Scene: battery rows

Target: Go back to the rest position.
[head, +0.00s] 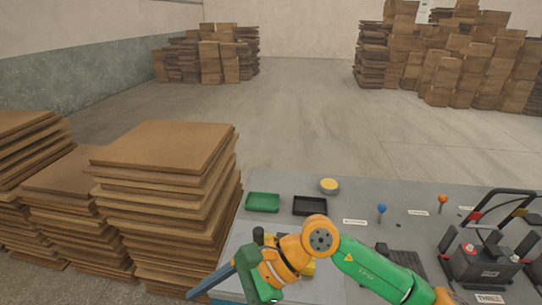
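One of my arms, green and orange, crosses the lower middle of the head view above the grey table (290,182). A green tray (263,203) and a black tray (310,206) sit at the table's far left and look empty. A dark battery (485,265) with raised black handles stands at the right.
A yellow-topped round tin (329,186), a blue knob (382,209) and an orange knob (443,199) stand along the back of the table. A yellow thing is partly hidden behind my arm. Brown board stacks (160,150) stand close at the left.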

